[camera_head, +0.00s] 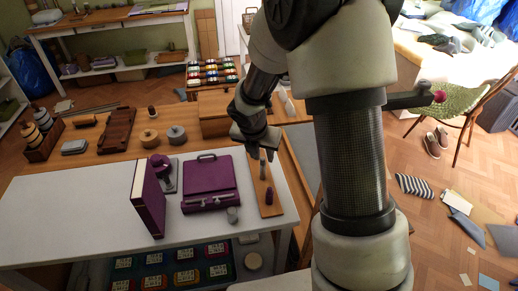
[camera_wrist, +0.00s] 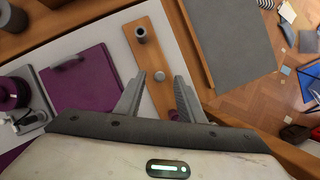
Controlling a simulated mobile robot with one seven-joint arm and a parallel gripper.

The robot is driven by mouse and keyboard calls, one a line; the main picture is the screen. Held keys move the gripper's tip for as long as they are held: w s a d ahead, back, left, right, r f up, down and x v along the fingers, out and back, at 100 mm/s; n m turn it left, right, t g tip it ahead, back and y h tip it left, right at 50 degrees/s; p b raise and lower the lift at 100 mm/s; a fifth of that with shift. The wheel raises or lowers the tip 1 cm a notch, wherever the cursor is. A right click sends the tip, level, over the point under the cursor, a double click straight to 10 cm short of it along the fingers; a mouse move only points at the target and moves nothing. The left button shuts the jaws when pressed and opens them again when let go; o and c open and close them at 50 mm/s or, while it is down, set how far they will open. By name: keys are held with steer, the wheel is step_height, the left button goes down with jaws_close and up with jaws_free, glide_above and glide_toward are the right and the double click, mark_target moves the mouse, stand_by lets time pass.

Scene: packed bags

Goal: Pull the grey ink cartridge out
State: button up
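A grey cylinder (camera_wrist: 140,33) with a dark round top stands at the far end of a narrow wooden board (camera_wrist: 150,50) in the wrist view; whether it is the grey ink cartridge I cannot tell. A pale grey disc (camera_wrist: 159,74) sits nearer on the board, and a purple cylinder (camera_wrist: 175,114) shows by my right finger. My gripper (camera_wrist: 157,82) is open, its fingers apart, over the board. In the head view my gripper (camera_head: 262,152) hangs above the far part of the board (camera_head: 274,209). Another grey cylinder (camera_head: 233,214) stands in front of the purple case (camera_head: 207,177).
A tall purple book or binder (camera_head: 149,201) and a purple-topped device (camera_head: 160,165) stand left on the white table (camera_head: 105,215). Wooden discs (camera_head: 149,138) and a wooden box (camera_head: 213,112) are behind. A grey mat (camera_wrist: 230,40) lies right of the board.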

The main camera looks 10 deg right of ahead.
mark_target(262, 160)
steer(key=shift+x, duration=1.1)
jaws_close()
steer(key=shift+r, duration=0.15)
steer(key=shift+r+p, duration=3.15)
steer(key=shift+p, duration=0.05)
